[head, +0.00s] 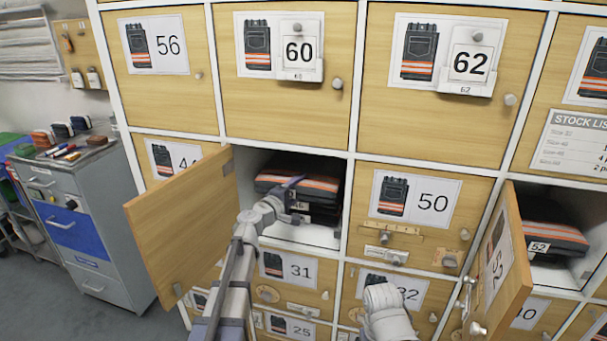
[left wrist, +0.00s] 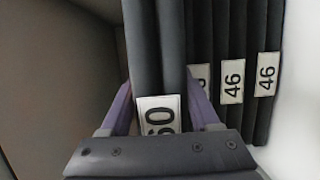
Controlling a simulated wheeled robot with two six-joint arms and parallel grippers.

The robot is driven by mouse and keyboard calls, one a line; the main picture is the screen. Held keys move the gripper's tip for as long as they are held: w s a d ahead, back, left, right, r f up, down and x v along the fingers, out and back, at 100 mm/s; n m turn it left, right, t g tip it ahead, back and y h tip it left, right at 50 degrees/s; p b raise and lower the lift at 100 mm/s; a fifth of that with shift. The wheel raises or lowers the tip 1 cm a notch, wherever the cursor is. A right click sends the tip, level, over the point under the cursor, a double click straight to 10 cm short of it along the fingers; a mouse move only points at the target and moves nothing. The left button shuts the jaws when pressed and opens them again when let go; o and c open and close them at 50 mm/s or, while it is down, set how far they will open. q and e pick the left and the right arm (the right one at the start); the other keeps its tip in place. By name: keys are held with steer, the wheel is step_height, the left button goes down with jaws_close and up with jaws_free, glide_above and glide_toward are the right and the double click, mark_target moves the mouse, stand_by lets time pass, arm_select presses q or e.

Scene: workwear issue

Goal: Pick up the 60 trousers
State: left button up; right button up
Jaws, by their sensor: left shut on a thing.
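The 60 trousers (left wrist: 157,50) are a dark folded pair with a white label reading 60, turned on its side in the left wrist view. My left gripper (left wrist: 163,98) is shut on them, one finger on each side. In the head view my left gripper (head: 290,195) reaches into an open compartment, at dark folded trousers with orange stripes (head: 318,183). Several trousers labelled 46 (left wrist: 232,50) lie right beside the held pair in the wrist view, and under it in the compartment. The closed door labelled 60 (head: 277,110) is in the row above.
The open compartment's door (head: 180,230) swings out left of my left arm. Another door (head: 500,265) stands open at the right, with trousers labelled 52 (head: 550,240) inside. A grey cabinet (head: 95,215) stands at the left. The compartment's side wall is close to the stack.

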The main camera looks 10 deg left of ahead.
arm_select(q)
jaws_close()
steer(key=shift+r, duration=0.1)
arm_select(e)
steer(key=shift+r, duration=0.1)
stand_by(0.3)
